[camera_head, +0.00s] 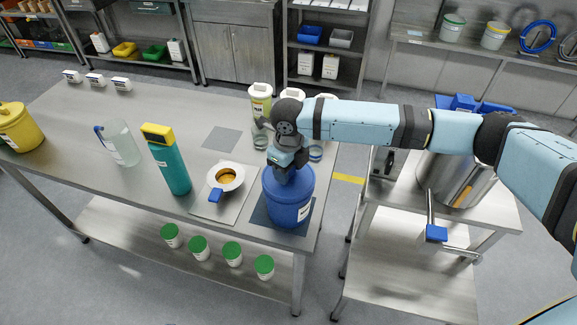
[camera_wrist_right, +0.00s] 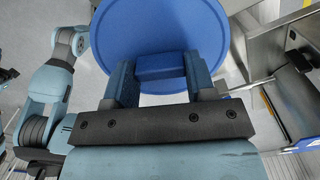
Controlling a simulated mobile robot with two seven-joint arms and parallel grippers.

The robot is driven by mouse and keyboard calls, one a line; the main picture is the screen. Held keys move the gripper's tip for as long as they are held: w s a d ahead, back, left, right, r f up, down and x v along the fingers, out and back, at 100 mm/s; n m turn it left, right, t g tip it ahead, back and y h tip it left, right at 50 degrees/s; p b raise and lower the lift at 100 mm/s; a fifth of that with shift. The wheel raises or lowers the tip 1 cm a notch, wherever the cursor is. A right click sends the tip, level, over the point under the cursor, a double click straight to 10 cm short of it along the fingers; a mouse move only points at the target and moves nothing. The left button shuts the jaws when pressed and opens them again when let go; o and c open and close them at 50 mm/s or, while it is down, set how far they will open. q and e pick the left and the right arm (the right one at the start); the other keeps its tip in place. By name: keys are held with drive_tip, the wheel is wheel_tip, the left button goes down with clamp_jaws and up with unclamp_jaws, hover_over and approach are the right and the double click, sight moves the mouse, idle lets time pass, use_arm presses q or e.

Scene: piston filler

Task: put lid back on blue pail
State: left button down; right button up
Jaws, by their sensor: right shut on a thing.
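The blue pail (camera_head: 284,212) stands upright on a dark mat near the right end of the steel table, with a white label on its side. My right gripper (camera_head: 289,172) is directly over the pail's top, pointing down. In the right wrist view it is shut on the block handle (camera_wrist_right: 161,67) of the round blue lid (camera_wrist_right: 160,28). The lid looks level and at the pail's mouth in the head view. The gripper hides part of it, so I cannot tell whether it is fully seated.
A funnel (camera_head: 226,178) on a mat, a teal bottle (camera_head: 171,170), a clear jug (camera_head: 122,148) and a yellow pail (camera_head: 18,130) stand left of the pail. Pale containers (camera_head: 260,98) stand behind it. A steel machine (camera_head: 455,178) is on the right cart, beyond a gap.

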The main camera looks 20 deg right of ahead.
drive_tip(key=shift+p, duration=0.4)
idle(0.5)
drive_tip(key=o, duration=1.4)
drive_tip(key=shift+r+p, duration=2.4)
drive_tip(key=shift+r, duration=0.05)
drive_tip(key=shift+r+p, duration=0.45)
drive_tip(key=shift+r, duration=0.55)
drive_tip(key=shift+c, duration=0.6)
